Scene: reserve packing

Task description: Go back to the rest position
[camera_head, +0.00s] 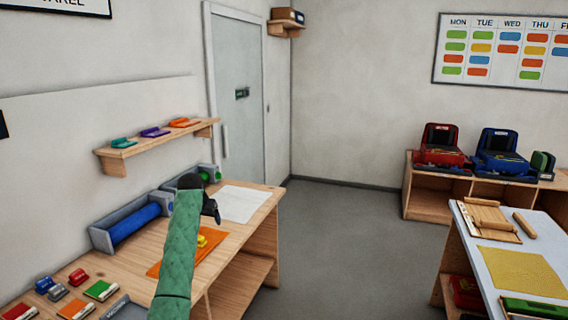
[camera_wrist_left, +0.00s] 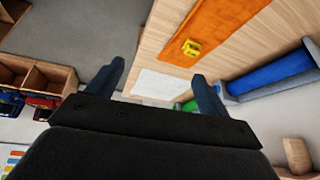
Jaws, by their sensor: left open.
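My left arm, in a green sleeve, reaches over the left wooden table in the head view. Its dark gripper (camera_head: 211,208) is held above the table, between the blue roll and the white sheet. In the left wrist view the two fingers of this gripper (camera_wrist_left: 158,95) stand wide apart with nothing between them. An orange mat (camera_head: 178,258) lies on the table with a small yellow object (camera_head: 202,241) on it; the arm hides part of the mat. My right gripper is in neither view.
A blue roll in a grey holder (camera_head: 103,239) lies along the wall side of the table (camera_head: 235,228). A white sheet (camera_head: 240,204) lies at its far end. A wall shelf (camera_head: 160,144) hangs above. A white-topped table (camera_head: 483,237) stands right; grey floor (camera_head: 340,250) between is clear.

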